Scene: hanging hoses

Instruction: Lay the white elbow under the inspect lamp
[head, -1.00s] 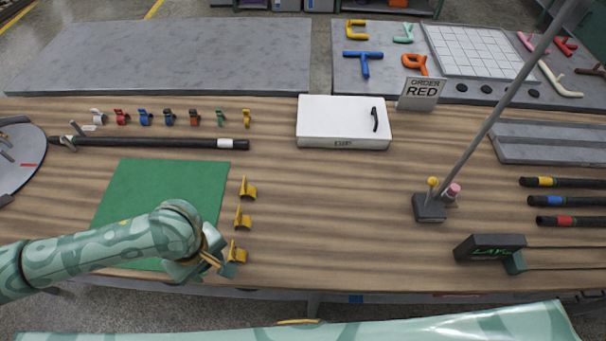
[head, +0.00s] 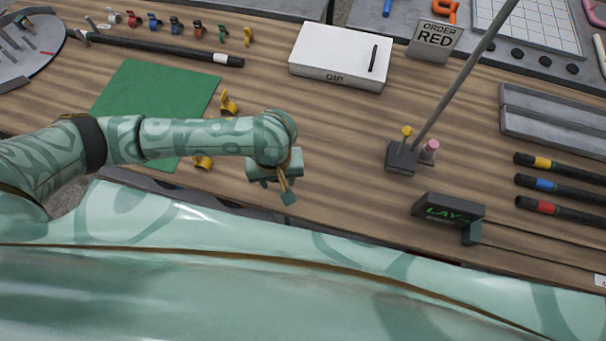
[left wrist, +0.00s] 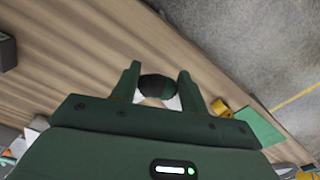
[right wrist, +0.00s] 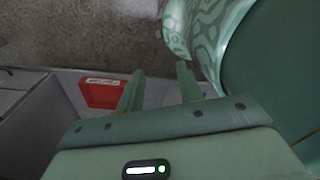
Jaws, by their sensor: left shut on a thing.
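My left gripper (head: 285,182) is above the near part of the wooden table, right of the green mat. In the left wrist view its fingers (left wrist: 157,86) are shut on a dark rounded piece (left wrist: 157,88) with white showing at its sides. I cannot tell whether this is the white elbow; the gripper hides it in the head view. My right gripper (right wrist: 160,85) is open and empty, with floor and a red bin behind it. It is not in the head view. I cannot identify the inspect lamp; a grey pole (head: 455,90) rises from a dark base.
A black box reading LAY (head: 448,210) is at the front right. A white DIP box (head: 340,55), green mat (head: 135,95), yellow clips (head: 228,103) and banded hoses (head: 550,185) are around. The table's middle is clear.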

